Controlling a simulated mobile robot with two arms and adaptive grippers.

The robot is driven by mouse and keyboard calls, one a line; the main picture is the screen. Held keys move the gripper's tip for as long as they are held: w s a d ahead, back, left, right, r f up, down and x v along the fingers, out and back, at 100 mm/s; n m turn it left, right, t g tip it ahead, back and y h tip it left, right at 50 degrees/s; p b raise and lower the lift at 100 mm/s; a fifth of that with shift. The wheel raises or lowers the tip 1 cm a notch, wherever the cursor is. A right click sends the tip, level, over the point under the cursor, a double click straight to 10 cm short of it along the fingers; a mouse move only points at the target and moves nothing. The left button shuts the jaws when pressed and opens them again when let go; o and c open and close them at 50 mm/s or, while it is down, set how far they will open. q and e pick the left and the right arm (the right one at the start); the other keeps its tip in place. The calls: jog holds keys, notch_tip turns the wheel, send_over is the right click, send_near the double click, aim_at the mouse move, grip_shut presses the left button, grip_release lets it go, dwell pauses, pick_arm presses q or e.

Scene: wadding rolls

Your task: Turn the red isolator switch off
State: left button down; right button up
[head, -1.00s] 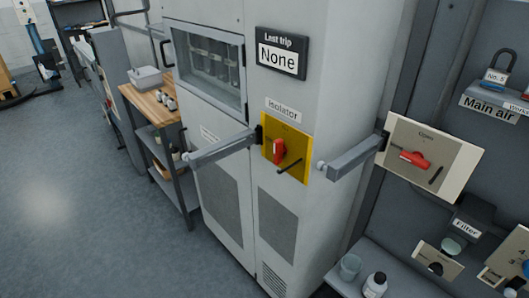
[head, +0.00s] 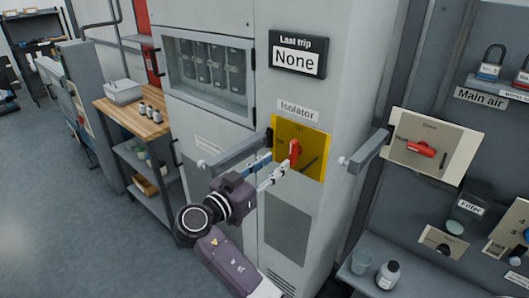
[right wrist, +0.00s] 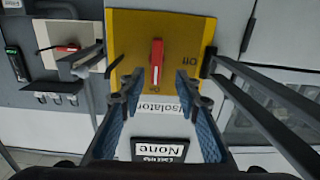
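The red isolator switch (head: 294,152) is a red handle on a yellow plate (head: 314,146) under the "Isolator" label. Its handle stands upright in the head view. In the right wrist view, which is turned over, the red handle (right wrist: 156,62) lines up with the "On" mark, and "Off" is to its right. My right gripper (head: 273,170) is just in front of the plate, its fingertips close to the handle. Its blue-padded fingers (right wrist: 160,98) are apart with nothing held, and the handle shows between and beyond them. I cannot tell whether they touch it. My left gripper is out of view.
Grey bars stick out left (head: 235,152) and right (head: 366,152) of the yellow plate. A cream plate with another red handle (head: 421,148) is at the right. A "Last trip None" sign (head: 298,55) hangs above. A bench (head: 150,122) stands at the left.

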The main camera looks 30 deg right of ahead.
aim_at(290, 151)
jog(key=shift+g, duration=0.3)
jog(key=p+x, duration=0.1)
jog(key=x, duration=0.1)
jog(key=p+x, duration=0.1)
jog(key=x, duration=0.1)
jog(key=r+p+x, duration=0.1)
jog(key=x, duration=0.2)
jog(key=shift+s+r, duration=0.15)
jog(key=shift+s, duration=0.15)
jog(key=shift+w+d, duration=0.25)
jog(key=shift+d, duration=0.3)
jog(key=shift+f, duration=0.2)
grip_shut()
